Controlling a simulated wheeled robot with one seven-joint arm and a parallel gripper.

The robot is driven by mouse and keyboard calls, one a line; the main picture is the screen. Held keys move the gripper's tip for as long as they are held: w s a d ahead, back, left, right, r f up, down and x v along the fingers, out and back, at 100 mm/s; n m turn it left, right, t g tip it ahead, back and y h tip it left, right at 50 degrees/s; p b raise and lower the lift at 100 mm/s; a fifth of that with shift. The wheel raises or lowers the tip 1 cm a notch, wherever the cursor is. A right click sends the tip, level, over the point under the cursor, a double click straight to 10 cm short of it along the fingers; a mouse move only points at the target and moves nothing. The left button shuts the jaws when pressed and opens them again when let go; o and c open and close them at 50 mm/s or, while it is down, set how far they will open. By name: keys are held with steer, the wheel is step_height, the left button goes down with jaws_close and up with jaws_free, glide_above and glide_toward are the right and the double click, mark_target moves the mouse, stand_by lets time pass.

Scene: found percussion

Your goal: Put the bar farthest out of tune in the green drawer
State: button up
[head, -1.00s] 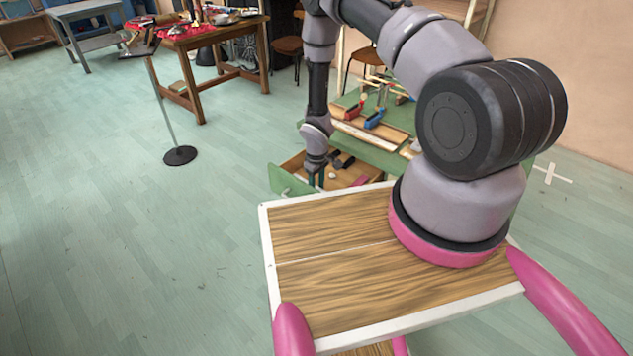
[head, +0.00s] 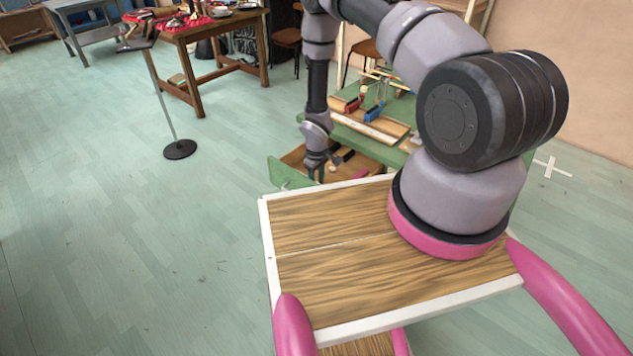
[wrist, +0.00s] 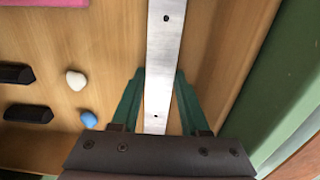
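The green drawer (head: 289,178) is pulled out of the green bench, with a wooden inside. My gripper (head: 317,174) reaches down into it. In the wrist view a silver metal bar (wrist: 162,60), with a hole near each visible end, runs between the two green fingers of my gripper (wrist: 158,75). The fingers stand on both sides of the bar and look slightly apart from it. The bar looks wider toward the top of the view, so it may be tilted. In the head view my gripper hides most of the bar.
Two black pieces (wrist: 28,113), a white pebble (wrist: 76,80), a blue pebble (wrist: 89,119) and a pink piece (wrist: 45,2) lie in the drawer. A wooden board with blue pieces (head: 373,111) is on the bench. Open floor lies to the left around a black-based stand (head: 180,149).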

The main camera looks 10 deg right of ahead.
steer(key=o, duration=0.4)
